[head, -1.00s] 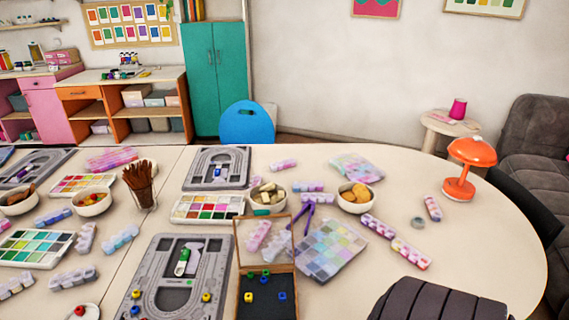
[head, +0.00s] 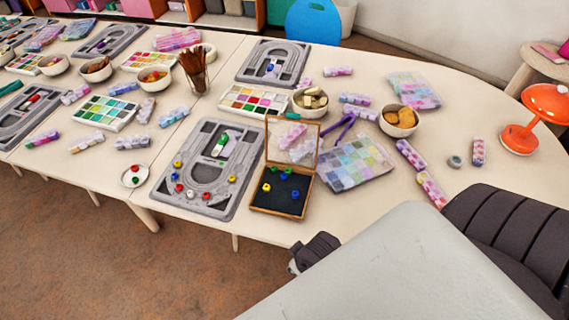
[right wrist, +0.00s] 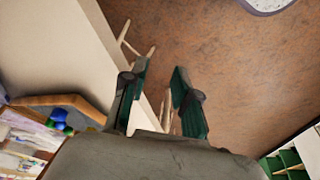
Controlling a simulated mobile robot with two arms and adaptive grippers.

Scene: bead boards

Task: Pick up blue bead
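An open wooden box (head: 276,212) with a dark lining sits near the front edge of the table. It holds blue, green and yellow beads. Blue beads (right wrist: 59,114) show there at the left. My left gripper is out of view.
A grey bead board (head: 225,196) with colored beads lies left of the box. A pastel bead case (head: 355,162) lies to its right, with purple tweezers (head: 340,130) behind.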

